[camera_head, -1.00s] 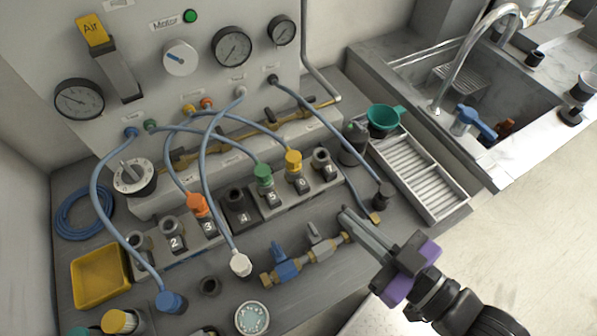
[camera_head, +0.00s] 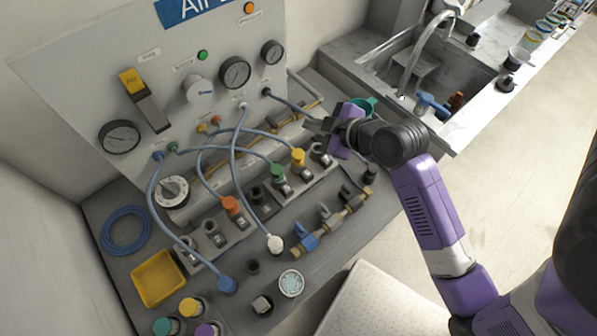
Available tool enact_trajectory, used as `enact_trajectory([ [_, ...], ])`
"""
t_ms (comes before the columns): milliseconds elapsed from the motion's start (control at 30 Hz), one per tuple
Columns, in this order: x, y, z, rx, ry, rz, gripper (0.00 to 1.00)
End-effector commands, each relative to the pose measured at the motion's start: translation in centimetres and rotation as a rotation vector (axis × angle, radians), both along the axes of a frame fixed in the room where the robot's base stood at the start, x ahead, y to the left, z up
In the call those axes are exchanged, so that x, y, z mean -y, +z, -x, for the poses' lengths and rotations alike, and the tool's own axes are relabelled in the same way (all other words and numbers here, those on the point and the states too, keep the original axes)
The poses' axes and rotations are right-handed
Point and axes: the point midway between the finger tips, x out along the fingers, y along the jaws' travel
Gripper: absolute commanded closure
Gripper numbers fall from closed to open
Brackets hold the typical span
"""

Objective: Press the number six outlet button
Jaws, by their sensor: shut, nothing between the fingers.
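The outlet row runs along the bench below the panel. By counting along the row, the number six outlet (camera_head: 299,160) is the one with a yellow connector, right of the green-capped number five outlet (camera_head: 278,173). The dark numbered block in front of it (camera_head: 301,174) looks like its button. My gripper (camera_head: 309,123) is shut and empty.
A bare dark outlet (camera_head: 320,152) stands at the row's right end, close below my gripper. Blue hoses (camera_head: 235,150) arch over the row. A brass valve line (camera_head: 325,228) lies in front. A teal funnel (camera_head: 365,104) is partly hidden behind my gripper.

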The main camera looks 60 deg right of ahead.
Motion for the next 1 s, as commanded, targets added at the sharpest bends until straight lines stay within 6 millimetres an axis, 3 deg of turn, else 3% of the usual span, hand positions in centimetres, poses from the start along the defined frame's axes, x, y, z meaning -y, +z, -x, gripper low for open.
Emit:
enact_trajectory([
  [100,-1.5,-2.5,1.4,-0.112,0.112,0.021,1.0],
  [200,-2.5,-3.5,2.1,-0.166,0.186,0.043,1.0],
  [767,-2.8,-4.0,2.4,-0.188,0.226,0.075,1.0],
  [1000,-2.7,-5.5,2.4,-0.188,0.225,0.075,1.0],
])
